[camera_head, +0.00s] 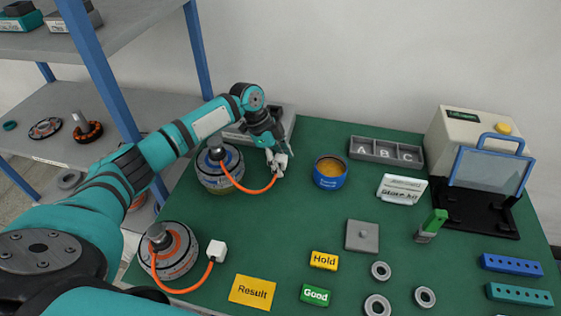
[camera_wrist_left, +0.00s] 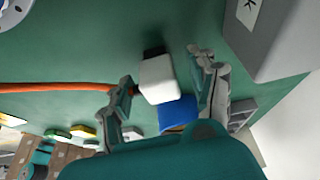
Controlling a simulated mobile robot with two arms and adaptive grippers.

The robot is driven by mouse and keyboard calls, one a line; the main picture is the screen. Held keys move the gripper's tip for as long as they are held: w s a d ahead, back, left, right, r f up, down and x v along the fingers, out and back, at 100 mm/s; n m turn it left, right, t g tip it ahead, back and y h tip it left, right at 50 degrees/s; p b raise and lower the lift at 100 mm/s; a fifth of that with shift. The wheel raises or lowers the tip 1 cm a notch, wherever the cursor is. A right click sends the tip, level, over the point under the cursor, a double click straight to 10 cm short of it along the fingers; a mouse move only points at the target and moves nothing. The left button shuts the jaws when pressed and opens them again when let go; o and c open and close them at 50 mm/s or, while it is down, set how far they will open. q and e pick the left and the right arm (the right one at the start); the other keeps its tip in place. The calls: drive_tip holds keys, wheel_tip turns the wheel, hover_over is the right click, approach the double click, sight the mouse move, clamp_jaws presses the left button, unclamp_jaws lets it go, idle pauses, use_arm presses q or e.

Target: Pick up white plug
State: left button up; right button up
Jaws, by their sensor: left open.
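A white plug (camera_wrist_left: 158,78) ends an orange cable from the blue-ringed hub motor (camera_head: 220,170) at the back left of the table. My left gripper (camera_head: 278,164) points down over this plug. In the left wrist view the gripper (camera_wrist_left: 166,90) is open, with one finger on each side of the plug; I cannot tell whether they touch it. In the head view the fingers largely hide the plug. A second white plug (camera_head: 217,250) lies nearer, on the cable of the orange-ringed hub motor (camera_head: 170,252). My right gripper is not in view.
A blue round container (camera_head: 330,171) stands right of my left gripper. A grey box (camera_head: 262,128) stands behind it, with an ABC tray (camera_head: 386,152) at the back. Result, Hold and Good signs and several rings lie in front. The green table (camera_head: 285,220) is clear in between.

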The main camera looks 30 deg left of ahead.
use_arm(q)
drive_tip(key=shift+f, duration=0.15)
clamp_jaws()
idle(0.4)
